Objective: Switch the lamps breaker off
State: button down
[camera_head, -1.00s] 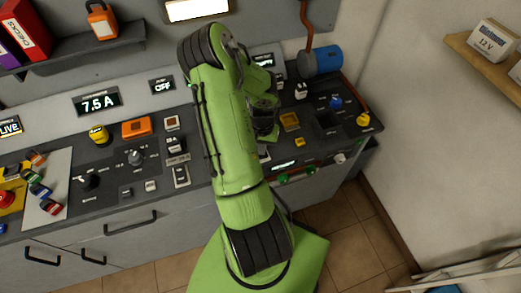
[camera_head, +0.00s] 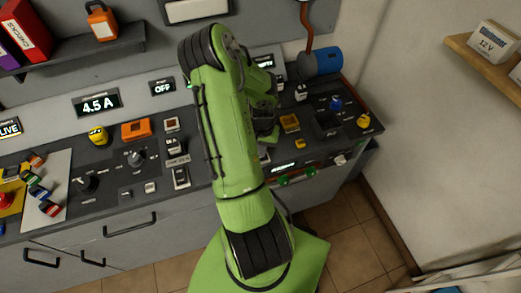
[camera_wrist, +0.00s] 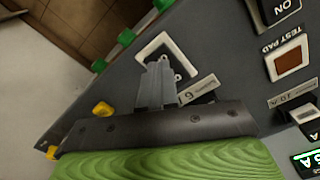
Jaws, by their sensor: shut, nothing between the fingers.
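A breaker with a pale frame (camera_wrist: 176,46) sits on the dark panel in the wrist view, with a label (camera_wrist: 198,90) that seems to read 6 A beside it. My gripper (camera_wrist: 158,68) is shut, with its fingertips at the breaker's toggle area. They hide much of it, so the toggle's position and any contact cannot be told. In the head view my arm hides the breaker and most of the gripper.
The ammeter display (camera_head: 97,103) reads 4.5 A and a smaller display (camera_head: 162,87) reads OFF. Green knobs (camera_wrist: 126,37) line the panel edge close to my gripper. A test pad (camera_wrist: 288,60) and more switches lie nearby.

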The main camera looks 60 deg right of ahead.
notch_tip(320, 180, up, 6)
jog(key=p, duration=0.3)
dwell(0.5)
jog(key=w+a+r+n+t, duration=0.3)
jog(key=w+a+r+n, duration=0.3)
jog(key=w+a+r, duration=0.75)
jog(key=s+a+r+n+t+b, duration=0.1)
jog(key=s+a+r+n, duration=0.3)
jog(key=a, duration=0.5)
jog(key=s+a+r+n+t, duration=0.1)
jog(key=s+a+r+n, duration=0.4)
jog(key=s+a+r, duration=0.2)
jog(key=shift+s+a+r+t+b, duration=0.2)
jog(key=shift+a+r+t+b, duration=0.15)
jog(key=shift+a+r, duration=0.6)
